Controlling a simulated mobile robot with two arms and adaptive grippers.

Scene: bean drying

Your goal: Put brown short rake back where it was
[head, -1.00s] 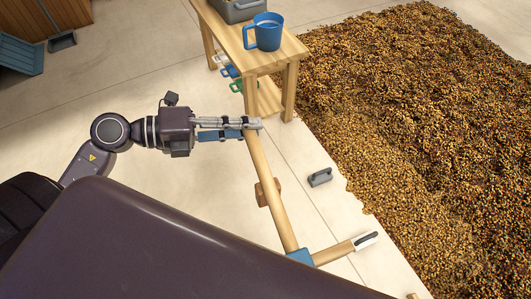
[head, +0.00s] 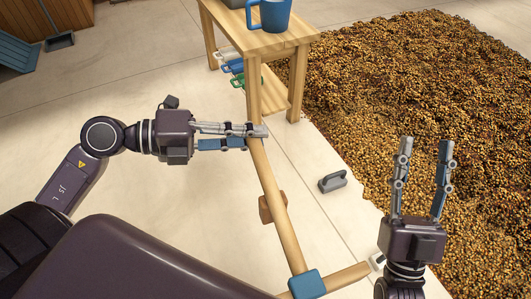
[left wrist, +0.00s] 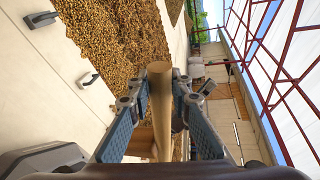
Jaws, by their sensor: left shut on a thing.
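A pale brown wooden pole (head: 270,180) with a blue joint (head: 308,284) and a crossbar (head: 345,275) at its lower end forms a T-shaped tool, which looks like the rake. My left gripper (head: 258,138) is shut on the pole near its upper end. In the left wrist view the pole (left wrist: 160,100) stands between the two fingers, with its round end above them. My right gripper (head: 425,143) is open and empty, its fingers pointing toward the beans.
A wooden table (head: 265,40) with a blue mug (head: 270,14) stands at the back. Coloured handles hang at its left side. A brown block (head: 266,208) and a grey handled tool (head: 333,181) lie on the floor. Beans (head: 400,75) spread to the right.

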